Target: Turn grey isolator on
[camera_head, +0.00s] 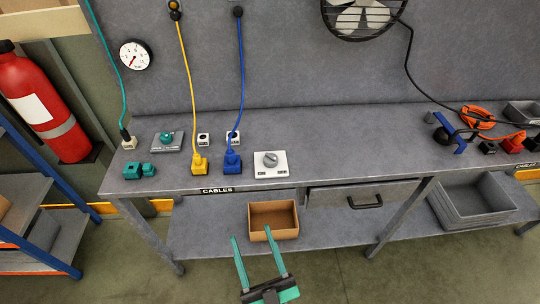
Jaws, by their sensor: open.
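The grey isolator (270,159) is a round grey rotary knob on a white square plate (271,171) with dark markings along its front edge. It sits on the grey workbench top, right of the blue plug. The knob's handle lies at a slant; I cannot read which marking it points to. My gripper (252,235) is in the lower middle, with two teal fingers spread apart and empty. In the picture it is below the isolator, in front of the bench and the cardboard box, apart from the knob.
A blue plug (232,162) and yellow plug (199,165) with upright cables stand left of the isolator. A teal knob (167,138) sits on a grey plate farther left. A cardboard box (259,236) is on the lower shelf.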

